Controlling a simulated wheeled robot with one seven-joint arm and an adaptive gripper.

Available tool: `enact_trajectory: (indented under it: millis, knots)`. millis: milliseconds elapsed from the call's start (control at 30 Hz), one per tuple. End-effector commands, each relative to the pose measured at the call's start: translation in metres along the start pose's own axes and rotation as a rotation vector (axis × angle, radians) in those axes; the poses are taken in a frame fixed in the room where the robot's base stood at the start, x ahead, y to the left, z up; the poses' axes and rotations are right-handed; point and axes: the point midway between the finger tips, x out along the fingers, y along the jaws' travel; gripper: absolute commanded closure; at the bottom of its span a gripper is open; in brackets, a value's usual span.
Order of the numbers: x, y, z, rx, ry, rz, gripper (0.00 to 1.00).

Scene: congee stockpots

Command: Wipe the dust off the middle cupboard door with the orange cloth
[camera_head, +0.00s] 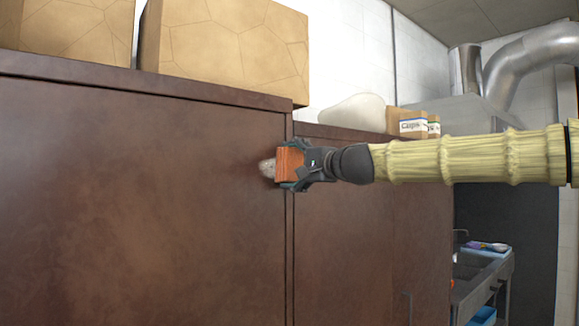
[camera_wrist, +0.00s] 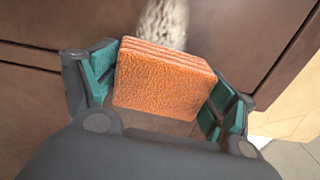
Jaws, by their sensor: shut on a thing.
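The orange cloth (camera_head: 289,164) is a thick folded pad, held between the fingers of my gripper (camera_head: 300,166). It also shows in the wrist view (camera_wrist: 165,78), between the two green-padded fingers of my gripper (camera_wrist: 158,95). A pale grey dust patch (camera_head: 267,168) lies on the dark brown cupboard door (camera_head: 140,200), just left of the cloth near the door's right edge. The patch also shows in the wrist view (camera_wrist: 163,22), just beyond the cloth. Part of the patch may be hidden behind the cloth. I cannot tell whether the cloth touches the door.
Another brown door (camera_head: 345,230) stands to the right, past a vertical gap. Large tan boxes (camera_head: 225,40) sit on top of the cupboard. A white sack (camera_head: 353,112) and a cups box (camera_head: 408,122) stand farther right. A sink counter (camera_head: 480,275) is at the lower right.

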Motion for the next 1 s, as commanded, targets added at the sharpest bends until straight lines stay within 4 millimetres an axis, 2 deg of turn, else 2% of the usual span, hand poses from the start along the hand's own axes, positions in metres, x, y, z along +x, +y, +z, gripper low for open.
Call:
enact_trajectory:
  millis: [400,667,1000]
  knots:
    - [0.001,-0.002,-0.028,-0.001,0.002,-0.001,0.35]
    - [0.001,-0.002,-0.036,0.000,0.002,0.000,0.35]
    - [0.000,-0.003,-0.057,0.001,0.003,-0.001,0.35]
